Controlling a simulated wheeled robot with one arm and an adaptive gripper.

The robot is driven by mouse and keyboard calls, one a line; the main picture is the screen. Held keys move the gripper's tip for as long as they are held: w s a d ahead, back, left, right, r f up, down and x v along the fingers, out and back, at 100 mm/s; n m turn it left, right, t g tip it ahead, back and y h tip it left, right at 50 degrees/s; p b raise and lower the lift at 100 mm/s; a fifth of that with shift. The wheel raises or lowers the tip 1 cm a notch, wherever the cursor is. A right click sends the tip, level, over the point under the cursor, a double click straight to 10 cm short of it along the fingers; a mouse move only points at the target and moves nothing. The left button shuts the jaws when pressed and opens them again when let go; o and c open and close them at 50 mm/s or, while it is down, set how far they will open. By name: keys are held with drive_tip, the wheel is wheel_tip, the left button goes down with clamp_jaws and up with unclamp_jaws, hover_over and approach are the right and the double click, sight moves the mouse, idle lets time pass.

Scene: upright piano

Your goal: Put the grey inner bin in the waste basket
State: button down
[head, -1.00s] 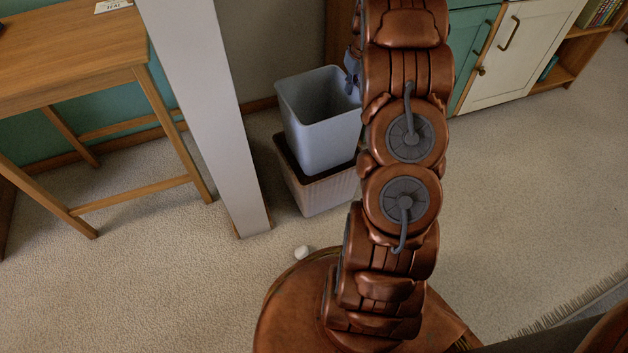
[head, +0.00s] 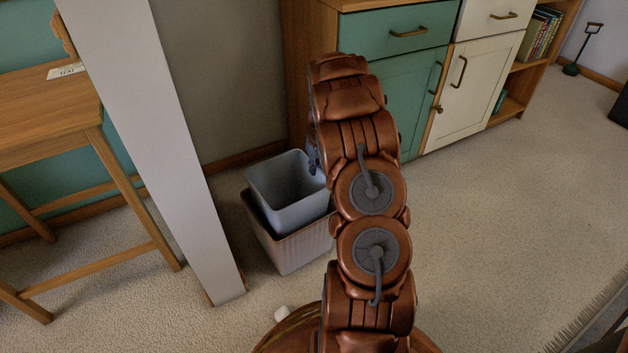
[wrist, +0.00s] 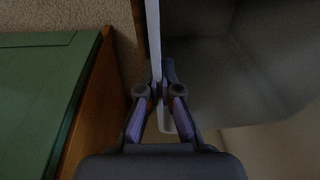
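The grey inner bin (head: 290,215) is upright, with its lower part down inside the waste basket (head: 292,252). Its upper walls stand above the basket's dark rim, which shows at the left and front. The ribbed, lighter basket stands on the carpet. My gripper (wrist: 159,88) is at the bin's right rim, with one finger on each side of the thin bin wall (wrist: 153,40), shut on it. In the head view my gripper (head: 314,158) is mostly hidden behind my arm. The bin's bottom and the far right of the basket's rim are hidden.
A white post (head: 150,150) stands left of the basket, beside a wooden desk (head: 50,120). A teal and white cabinet (head: 405,95) is behind my arm. A small white object (head: 282,313) lies on the carpet near my base. Open carpet is at right.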

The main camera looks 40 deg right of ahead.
sight(315, 177)
wheel_tip(315, 177, down, 4)
drive_tip(key=shift+b, duration=0.65)
drive_tip(key=shift+f+p, duration=0.3)
drive_tip(key=shift+f, duration=0.2)
drive_tip(key=c, duration=1.3)
unclamp_jaws()
